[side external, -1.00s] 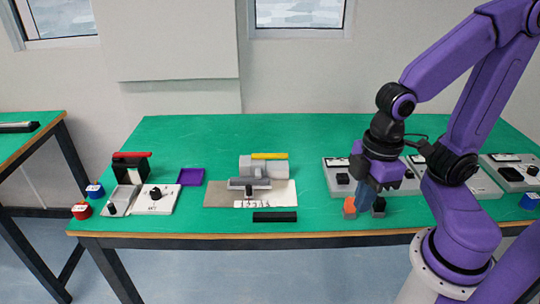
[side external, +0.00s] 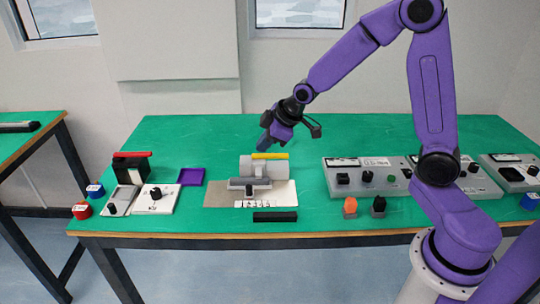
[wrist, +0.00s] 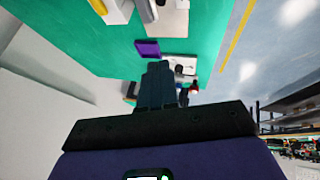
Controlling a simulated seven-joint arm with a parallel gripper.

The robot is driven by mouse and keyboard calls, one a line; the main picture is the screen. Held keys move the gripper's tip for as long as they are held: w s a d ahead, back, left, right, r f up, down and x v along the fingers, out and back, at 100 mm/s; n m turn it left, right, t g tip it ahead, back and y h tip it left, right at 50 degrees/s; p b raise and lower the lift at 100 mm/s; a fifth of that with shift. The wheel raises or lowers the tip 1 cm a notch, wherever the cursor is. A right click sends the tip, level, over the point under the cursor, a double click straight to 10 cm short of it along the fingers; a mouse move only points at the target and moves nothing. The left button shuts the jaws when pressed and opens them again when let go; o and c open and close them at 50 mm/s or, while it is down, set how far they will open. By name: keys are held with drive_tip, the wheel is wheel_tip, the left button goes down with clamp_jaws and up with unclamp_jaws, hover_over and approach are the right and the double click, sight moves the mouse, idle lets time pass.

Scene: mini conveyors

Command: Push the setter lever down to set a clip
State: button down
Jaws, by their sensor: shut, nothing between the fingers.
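A grey rounded block (side external: 248,168) stands at the middle of the green table with a yellow bar (side external: 269,156) lying along its top. The bar looks like a lever, but no label says which lever is the setter. A black block (side external: 133,170) at the left carries a similar red bar (side external: 132,154). The shut fingers (wrist: 158,85) show in the wrist view; no clip can be made out.
A grey-brown plate (side external: 222,192) with a numbered strip lies before the grey block. A purple tray (side external: 191,177) and white knob panels (side external: 158,206) are left. Grey control boxes (side external: 370,187) and orange (side external: 350,206) and black (side external: 379,206) pieces stand right. A black bar (side external: 275,216) lies in front.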

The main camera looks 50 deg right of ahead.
sight(268, 154)
drive_tip(key=w+d+f+m+t+h, duration=0.1)
drive_tip(key=w+d+f+t+h, duration=0.1)
drive_tip(key=w+d, duration=0.7)
drive_tip(key=d, duration=0.3)
drive_tip(key=shift+w+d+t, duration=0.25)
drive_tip(key=shift+d+t, duration=0.15)
drive_tip(key=shift+f, duration=0.2)
drive_tip(key=shift+f, duration=4.25)
drive_tip(key=shift+f, duration=0.1)
drive_tip(key=shift+f, duration=0.35)
drive_tip(key=shift+f, duration=0.85)
